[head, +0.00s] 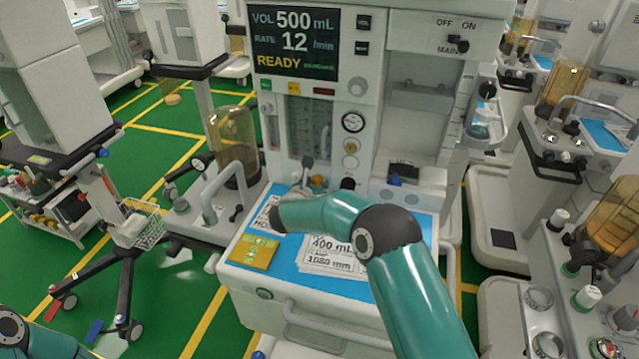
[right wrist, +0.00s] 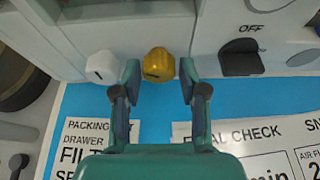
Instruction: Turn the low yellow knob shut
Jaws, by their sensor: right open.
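The low yellow knob (right wrist: 158,64) sits on the front of the machine, just above the blue work surface, with a dark slot on its face. My right gripper (right wrist: 159,82) is open in the right wrist view. I cannot tell whether either finger touches. My left gripper is not in view.
A white knob (right wrist: 102,66) is just left of the left finger. A black switch (right wrist: 240,57) marked OFF is to the right. Printed cards (head: 328,258) and a yellow box (head: 253,252) lie on the work surface. A gold knob (head: 350,162) sits higher on the panel.

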